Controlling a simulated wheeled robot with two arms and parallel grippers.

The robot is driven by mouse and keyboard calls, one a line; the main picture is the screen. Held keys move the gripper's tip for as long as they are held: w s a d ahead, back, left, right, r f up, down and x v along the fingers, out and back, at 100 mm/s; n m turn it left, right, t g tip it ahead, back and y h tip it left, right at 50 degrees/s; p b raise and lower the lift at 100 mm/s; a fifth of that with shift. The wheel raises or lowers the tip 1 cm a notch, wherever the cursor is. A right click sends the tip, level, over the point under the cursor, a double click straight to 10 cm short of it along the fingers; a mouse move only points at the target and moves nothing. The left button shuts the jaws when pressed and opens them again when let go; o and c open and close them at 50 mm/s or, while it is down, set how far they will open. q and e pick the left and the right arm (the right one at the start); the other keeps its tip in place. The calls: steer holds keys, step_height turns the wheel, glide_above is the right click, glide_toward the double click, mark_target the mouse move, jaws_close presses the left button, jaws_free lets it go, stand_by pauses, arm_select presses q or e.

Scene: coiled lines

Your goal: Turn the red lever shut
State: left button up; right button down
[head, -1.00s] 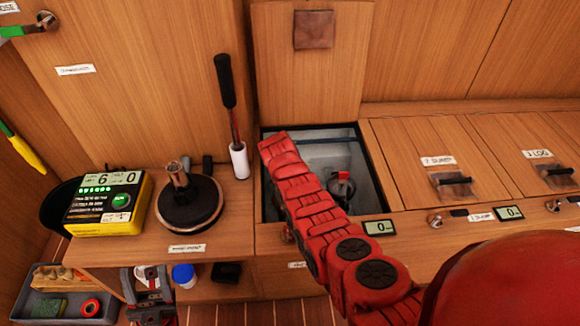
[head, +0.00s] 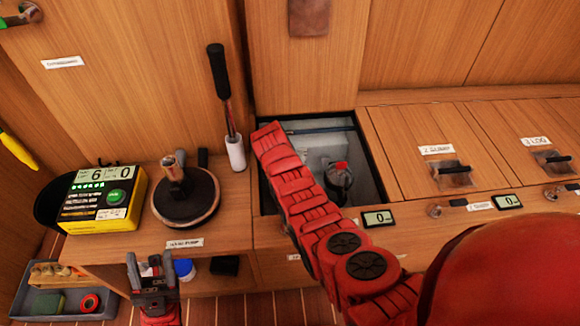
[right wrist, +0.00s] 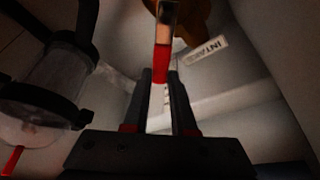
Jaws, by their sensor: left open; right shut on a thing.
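In the right wrist view the red lever (right wrist: 162,62) stands between the fingertips of my right gripper (right wrist: 162,78), which is shut on it. The lever runs up to a bronze-coloured valve part (right wrist: 192,22), cut off by the top edge. A label reading INTAKE (right wrist: 206,50) is beside it. My left gripper (head: 150,266) is open and empty at the lower left, in front of the counter.
A clear-bowled strainer (right wrist: 40,95) stands left of my right gripper. In the head view a dark fitting with a red top (head: 341,172) shows inside the hatch. A black-handled rod (head: 219,90), round pump plate (head: 187,205) and yellow meter (head: 105,200) are to the left.

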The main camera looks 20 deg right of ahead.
steer(key=shift+d, duration=0.15)
steer(key=c, duration=0.7)
jaws_free()
steer(key=shift+r, duration=0.1)
